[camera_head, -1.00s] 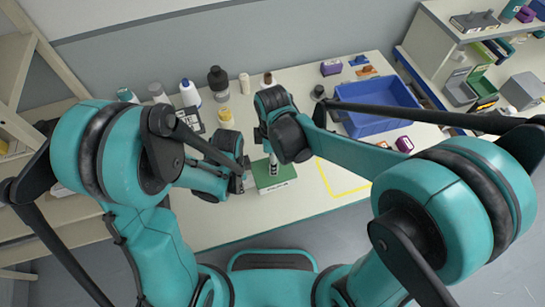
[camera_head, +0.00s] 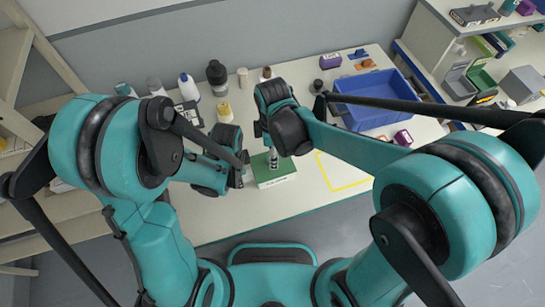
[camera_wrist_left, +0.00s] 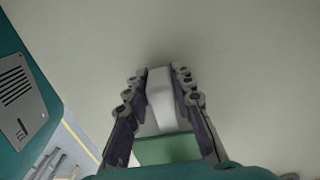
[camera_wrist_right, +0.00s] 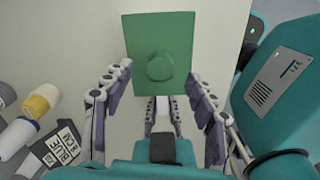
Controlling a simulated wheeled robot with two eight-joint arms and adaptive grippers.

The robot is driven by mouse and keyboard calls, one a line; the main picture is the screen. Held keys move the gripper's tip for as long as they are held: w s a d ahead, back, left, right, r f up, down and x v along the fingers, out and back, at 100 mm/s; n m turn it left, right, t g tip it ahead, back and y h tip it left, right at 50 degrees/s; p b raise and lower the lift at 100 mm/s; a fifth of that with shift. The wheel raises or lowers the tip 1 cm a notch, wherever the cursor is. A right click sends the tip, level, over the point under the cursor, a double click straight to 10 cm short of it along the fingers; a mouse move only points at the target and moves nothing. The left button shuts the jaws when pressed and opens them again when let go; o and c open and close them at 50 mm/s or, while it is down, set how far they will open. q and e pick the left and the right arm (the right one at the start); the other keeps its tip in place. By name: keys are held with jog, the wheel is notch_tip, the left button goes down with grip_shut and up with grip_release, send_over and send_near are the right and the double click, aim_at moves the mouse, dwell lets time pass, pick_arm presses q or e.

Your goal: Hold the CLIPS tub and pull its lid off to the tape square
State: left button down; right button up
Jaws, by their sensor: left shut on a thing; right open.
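The CLIPS tub is a white box with a label on its front (camera_head: 277,181). Its green lid (camera_head: 263,167) is on top; the right wrist view shows the lid (camera_wrist_right: 160,25) with a round green knob (camera_wrist_right: 160,67). My left gripper (camera_head: 243,176) is at the tub's left side. In the left wrist view its jaws (camera_wrist_left: 160,73) are shut on a white part of the tub (camera_wrist_left: 161,100). My right gripper (camera_head: 273,160) is over the lid, pointing down; its open fingers (camera_wrist_right: 159,73) lie either side of the knob. The yellow tape square (camera_head: 350,186) is right of the tub.
A blue tray (camera_head: 375,119) stands at the back right, with a purple item (camera_head: 403,138) before it. Several bottles, including a black-topped one (camera_head: 216,74), stand behind my left gripper. The area inside the tape square looks empty.

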jog(key=shift+f, duration=2.2)
jog(key=shift+c, duration=0.2)
grip_shut()
